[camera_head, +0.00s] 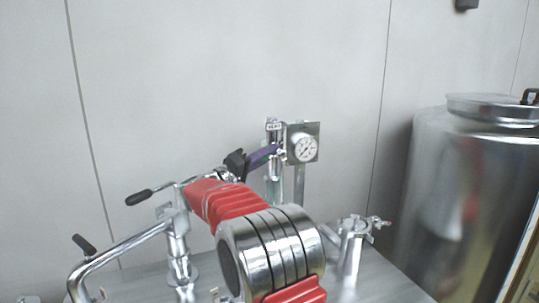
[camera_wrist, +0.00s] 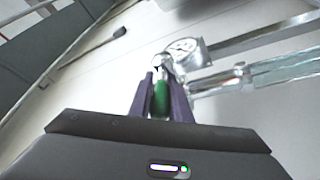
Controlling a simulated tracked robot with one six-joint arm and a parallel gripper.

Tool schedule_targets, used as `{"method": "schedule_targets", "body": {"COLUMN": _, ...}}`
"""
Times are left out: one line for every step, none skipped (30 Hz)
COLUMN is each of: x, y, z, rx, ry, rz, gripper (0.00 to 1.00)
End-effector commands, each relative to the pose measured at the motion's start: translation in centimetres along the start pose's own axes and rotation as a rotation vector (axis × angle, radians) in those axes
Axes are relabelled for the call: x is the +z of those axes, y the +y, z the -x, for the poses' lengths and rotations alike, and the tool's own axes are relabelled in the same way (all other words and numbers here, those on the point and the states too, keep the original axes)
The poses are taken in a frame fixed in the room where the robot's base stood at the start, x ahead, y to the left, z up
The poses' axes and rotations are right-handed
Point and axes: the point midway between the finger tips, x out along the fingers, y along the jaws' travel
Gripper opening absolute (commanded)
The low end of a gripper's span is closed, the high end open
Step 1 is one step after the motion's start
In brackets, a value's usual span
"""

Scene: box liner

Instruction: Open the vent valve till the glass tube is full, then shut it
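My gripper (camera_head: 264,156) has purple fingers, which reach the valve at the top of the glass tube (camera_head: 273,188). In the wrist view a green valve handle (camera_wrist: 160,103) lies between the fingers, with no clear gap on either side, so my gripper (camera_wrist: 160,92) looks shut on it. The metal valve body (camera_wrist: 168,65) is just beyond the fingertips. The glass tube (camera_wrist: 262,74) runs off to the right in the wrist view and looks pale and clear. I cannot make out a liquid level. My arm hides the lower tube in the head view.
A round gauge (camera_head: 305,148) sits on a plate right beside the valve. A large steel tank (camera_head: 455,205) stands at the right. A small metal post fitting (camera_head: 351,248) and a black-gripped lever (camera_head: 140,197) stand on the steel top. The wall behind is bare.

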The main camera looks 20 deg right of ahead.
Motion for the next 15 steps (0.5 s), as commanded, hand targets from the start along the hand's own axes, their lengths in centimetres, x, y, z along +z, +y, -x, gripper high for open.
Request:
{"method": "schedule_targets", "body": {"x": 0.01, "y": -0.13, "z": 0.04, "rx": -0.002, "ry": 0.001, "rz": 0.001, "gripper": 0.09}}
{"method": "schedule_targets", "body": {"x": 0.01, "y": -0.14, "z": 0.04, "rx": -0.002, "ry": 0.001, "rz": 0.002, "gripper": 0.06}}
{"method": "schedule_targets", "body": {"x": 0.01, "y": -0.15, "z": 0.05, "rx": -0.002, "ry": 0.001, "rz": 0.002, "gripper": 0.04}}
{"method": "schedule_targets", "body": {"x": 0.01, "y": -0.16, "z": 0.05, "rx": -0.002, "ry": 0.001, "rz": 0.002, "gripper": 0.01}}
{"method": "schedule_targets", "body": {"x": 0.01, "y": -0.17, "z": 0.06, "rx": -0.002, "ry": 0.001, "rz": 0.002, "gripper": 0.0}}
{"method": "schedule_targets", "body": {"x": 0.01, "y": -0.17, "z": 0.07, "rx": -0.002, "ry": 0.001, "rz": 0.002, "gripper": 0.0}}
{"method": "schedule_targets", "body": {"x": 0.01, "y": -0.19, "z": 0.07, "rx": -0.003, "ry": 0.001, "rz": 0.002, "gripper": 0.0}}
{"method": "schedule_targets", "body": {"x": 0.01, "y": -0.19, "z": 0.08, "rx": -0.003, "ry": 0.001, "rz": 0.002, "gripper": 0.0}}
{"method": "schedule_targets", "body": {"x": 0.01, "y": -0.2, "z": 0.08, "rx": -0.003, "ry": 0.001, "rz": 0.002, "gripper": 0.0}}
{"method": "schedule_targets", "body": {"x": 0.01, "y": -0.21, "z": 0.09, "rx": -0.003, "ry": 0.001, "rz": 0.002, "gripper": 0.0}}
{"method": "schedule_targets", "body": {"x": 0.01, "y": -0.22, "z": 0.09, "rx": -0.003, "ry": 0.001, "rz": 0.002, "gripper": 0.0}}
{"method": "schedule_targets", "body": {"x": 0.01, "y": -0.23, "z": 0.1, "rx": -0.003, "ry": 0.001, "rz": 0.003, "gripper": 0.0}}
{"method": "schedule_targets", "body": {"x": 0.01, "y": -0.24, "z": 0.1, "rx": -0.003, "ry": 0.001, "rz": 0.003, "gripper": 0.0}}
{"method": "schedule_targets", "body": {"x": 0.0, "y": -0.25, "z": 0.11, "rx": -0.004, "ry": 0.002, "rz": 0.003, "gripper": 0.0}}
{"method": "schedule_targets", "body": {"x": 0.23, "y": -0.23, "z": -0.39, "rx": -0.003, "ry": 0.001, "rz": 0.003, "gripper": 0.0}}
